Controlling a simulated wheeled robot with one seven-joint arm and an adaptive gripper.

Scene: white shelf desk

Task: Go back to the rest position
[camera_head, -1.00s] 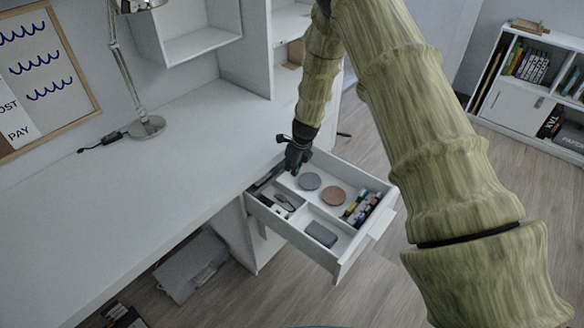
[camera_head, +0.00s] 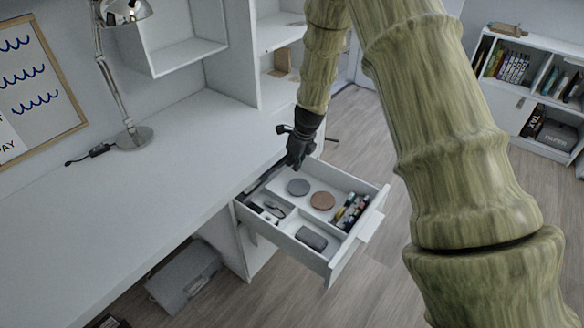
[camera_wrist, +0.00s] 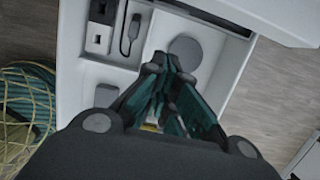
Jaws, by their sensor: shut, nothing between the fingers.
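My gripper (camera_head: 295,160) is shut and empty. In the head view it hangs from my arm over the back left part of the open drawer (camera_head: 377,207). In the wrist view my gripper (camera_wrist: 165,62) points toward the drawer's inside, with its dark green fingers closed together. A grey disc (camera_wrist: 185,50) lies just beyond the fingertips in that view. The fingers hide part of the drawer's contents.
The drawer holds a grey disc (camera_head: 298,187), a brown disc (camera_head: 322,200), a dark grey box (camera_head: 311,238) and several markers (camera_head: 350,212). The white desk (camera_head: 120,210) is largely clear, with a lamp (camera_head: 133,137) at the back. A bookshelf (camera_head: 510,105) stands at right.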

